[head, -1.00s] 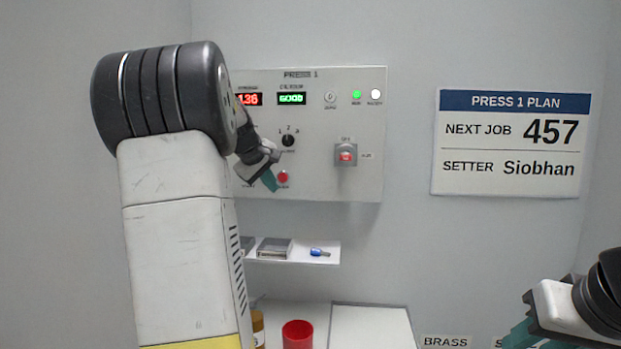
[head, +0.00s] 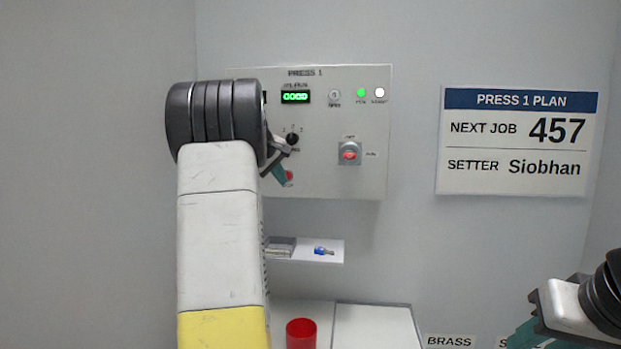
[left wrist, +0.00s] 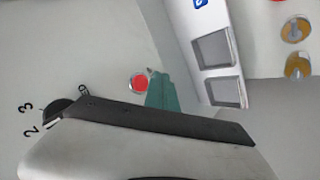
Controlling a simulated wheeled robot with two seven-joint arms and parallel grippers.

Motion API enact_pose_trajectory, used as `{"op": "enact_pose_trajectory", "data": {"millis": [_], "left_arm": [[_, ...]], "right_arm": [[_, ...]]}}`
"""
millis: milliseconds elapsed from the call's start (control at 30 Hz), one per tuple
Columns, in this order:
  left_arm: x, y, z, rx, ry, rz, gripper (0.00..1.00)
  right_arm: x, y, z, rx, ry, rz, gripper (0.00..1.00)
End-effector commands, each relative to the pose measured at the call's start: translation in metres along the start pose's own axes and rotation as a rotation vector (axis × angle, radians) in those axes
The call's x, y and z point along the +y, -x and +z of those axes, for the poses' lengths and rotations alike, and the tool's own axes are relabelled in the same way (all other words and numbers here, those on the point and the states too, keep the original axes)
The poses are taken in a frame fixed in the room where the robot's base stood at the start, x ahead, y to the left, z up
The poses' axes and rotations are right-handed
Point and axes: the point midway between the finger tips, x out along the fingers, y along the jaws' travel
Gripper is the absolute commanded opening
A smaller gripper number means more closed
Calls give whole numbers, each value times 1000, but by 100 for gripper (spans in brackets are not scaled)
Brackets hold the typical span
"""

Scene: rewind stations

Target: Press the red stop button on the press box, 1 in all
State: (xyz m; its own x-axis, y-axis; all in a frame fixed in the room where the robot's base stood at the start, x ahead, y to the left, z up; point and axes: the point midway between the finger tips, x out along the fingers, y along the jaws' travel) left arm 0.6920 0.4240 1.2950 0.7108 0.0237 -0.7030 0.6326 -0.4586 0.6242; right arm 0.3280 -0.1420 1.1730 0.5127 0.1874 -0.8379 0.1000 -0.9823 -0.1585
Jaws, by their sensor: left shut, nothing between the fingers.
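The grey press box (head: 330,185) hangs on the back wall. Its round red stop button (head: 290,175) is low on the panel and partly covered by my left gripper in the head view. The button also shows in the left wrist view (left wrist: 139,83). My left gripper (head: 281,178) is shut and empty, its teal fingertips (left wrist: 161,92) right beside the button; I cannot tell whether they touch it. My right gripper (head: 522,338) is at the lower right, far from the box, partly cut off by the frame; its jaw state is unclear.
A red cup (head: 301,333) stands lower down. A plan sign (head: 517,140) hangs right.

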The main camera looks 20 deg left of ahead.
Motion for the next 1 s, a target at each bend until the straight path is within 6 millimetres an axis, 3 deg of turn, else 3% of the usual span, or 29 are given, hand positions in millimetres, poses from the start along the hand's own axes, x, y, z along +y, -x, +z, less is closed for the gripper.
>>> {"op": "enact_pose_trajectory", "data": {"millis": [267,1000], "left_arm": [[9,-13,-9,-1,0,0,0],[10,-14,-10,-1,0,1,0]], "right_arm": [[0,0,0,0,0,0,36],[0,0,0,0,0,0,36]]}}
